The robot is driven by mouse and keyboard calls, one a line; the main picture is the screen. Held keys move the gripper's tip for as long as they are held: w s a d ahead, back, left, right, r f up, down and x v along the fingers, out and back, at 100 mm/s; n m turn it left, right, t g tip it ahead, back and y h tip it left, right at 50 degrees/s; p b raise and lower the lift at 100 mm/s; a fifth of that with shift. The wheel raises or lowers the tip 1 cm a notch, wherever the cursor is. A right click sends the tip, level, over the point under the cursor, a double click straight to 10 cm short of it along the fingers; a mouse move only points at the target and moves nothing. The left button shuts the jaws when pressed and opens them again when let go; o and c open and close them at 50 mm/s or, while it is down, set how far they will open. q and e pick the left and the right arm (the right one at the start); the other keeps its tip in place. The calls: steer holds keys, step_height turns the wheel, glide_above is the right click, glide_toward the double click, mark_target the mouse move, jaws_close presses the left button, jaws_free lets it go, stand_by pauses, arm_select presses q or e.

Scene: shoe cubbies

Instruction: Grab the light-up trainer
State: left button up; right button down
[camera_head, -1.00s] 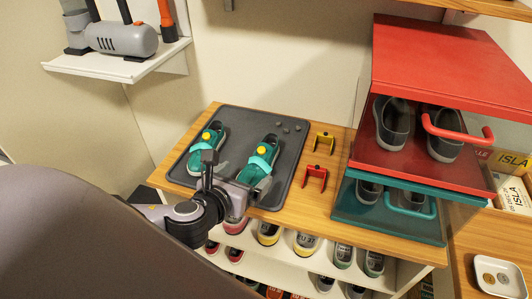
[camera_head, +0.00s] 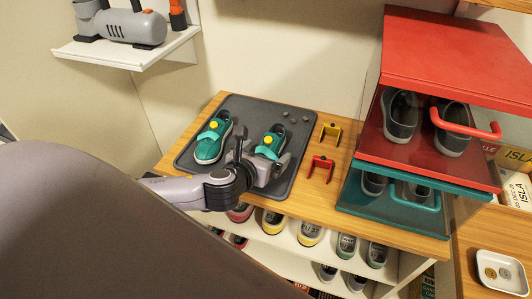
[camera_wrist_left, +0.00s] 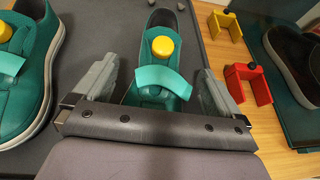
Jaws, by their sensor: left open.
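Two teal trainers with yellow knobs and pale teal straps rest on the dark grey tray (camera_head: 237,107): the left trainer (camera_head: 207,149) and the right trainer (camera_head: 274,137). I cannot tell which one lights up. My left gripper (camera_head: 262,158) is open, its fingers at either side of the right trainer's near end. In the left wrist view the right trainer (camera_wrist_left: 165,20) runs between the fingers of the gripper (camera_wrist_left: 157,85), and the palm hides its near end. The left trainer (camera_wrist_left: 25,65) lies beyond the left finger. My right gripper is out of view.
A yellow clip (camera_head: 331,130) and a red clip (camera_head: 320,164) lie on the wooden top right of the tray. Red (camera_head: 405,155) and teal (camera_head: 395,208) shoe cubbies stand further right. Small grey pebbles lie at the tray's back. Shoes fill the shelf below.

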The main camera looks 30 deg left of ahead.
arm_select(q)
steer(key=c, duration=1.1)
steer(key=shift+r, duration=0.1)
